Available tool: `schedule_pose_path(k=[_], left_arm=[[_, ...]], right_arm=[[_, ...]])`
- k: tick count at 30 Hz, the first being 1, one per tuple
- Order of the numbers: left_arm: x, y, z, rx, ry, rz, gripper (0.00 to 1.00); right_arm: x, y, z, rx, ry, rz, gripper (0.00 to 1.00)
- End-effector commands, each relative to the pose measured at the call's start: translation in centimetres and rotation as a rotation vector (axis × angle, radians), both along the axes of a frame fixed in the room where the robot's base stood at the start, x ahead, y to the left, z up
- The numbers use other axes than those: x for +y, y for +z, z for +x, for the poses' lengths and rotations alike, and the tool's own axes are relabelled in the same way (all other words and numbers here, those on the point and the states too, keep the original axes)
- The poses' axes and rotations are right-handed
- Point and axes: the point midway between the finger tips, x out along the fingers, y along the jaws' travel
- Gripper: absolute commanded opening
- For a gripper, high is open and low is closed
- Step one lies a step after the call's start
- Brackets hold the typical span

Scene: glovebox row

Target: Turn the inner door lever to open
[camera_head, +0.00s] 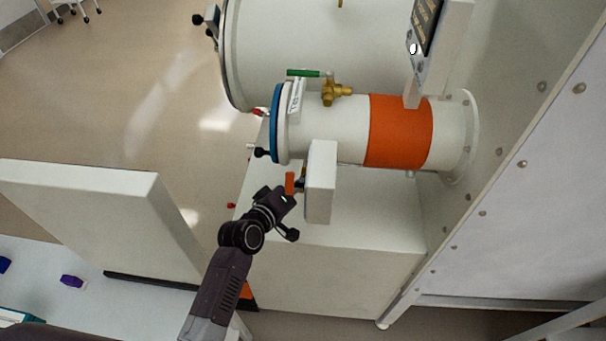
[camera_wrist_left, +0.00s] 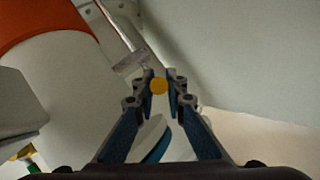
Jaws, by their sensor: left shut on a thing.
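A white box (camera_head: 320,181) is mounted on the near side of the small white antechamber (camera_head: 340,130). A small orange lever part (camera_head: 290,183) shows at its left side. My left gripper (camera_head: 289,199) is at this part, its jaws partly hidden by its own wrist. A grey bar (camera_wrist_left: 131,61) lies just beyond the fingertips. How far the lever is turned cannot be told. My right gripper is not in view.
An orange band (camera_head: 400,132) circles the antechamber, and a green-handled brass valve (camera_head: 330,88) sits on top. A larger white chamber (camera_head: 300,45) stands behind. A control panel (camera_head: 428,40) hangs above. A white cabinet (camera_head: 330,265) is below, and a white panel (camera_head: 100,215) stands left.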

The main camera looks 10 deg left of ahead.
Motion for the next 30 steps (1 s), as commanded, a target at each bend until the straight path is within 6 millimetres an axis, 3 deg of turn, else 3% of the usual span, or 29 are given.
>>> schedule_pose_path(k=[10,11,16,25,30], left_arm=[[0.0,0.0,0.0,0.005,0.0,0.0,0.0],[0.0,0.0,0.0,0.005,0.0,0.0,0.12],[0.0,0.0,0.0,0.005,0.0,0.0,0.29],[0.1,0.0,-0.1,0.005,0.0,0.0,0.29],[0.7,0.4,-1.4,0.004,0.0,0.001,0.29]], right_arm=[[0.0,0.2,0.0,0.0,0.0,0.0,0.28],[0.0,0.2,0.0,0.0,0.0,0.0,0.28],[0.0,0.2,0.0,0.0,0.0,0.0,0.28],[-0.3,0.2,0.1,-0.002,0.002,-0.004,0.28],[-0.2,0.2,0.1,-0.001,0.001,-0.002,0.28]])
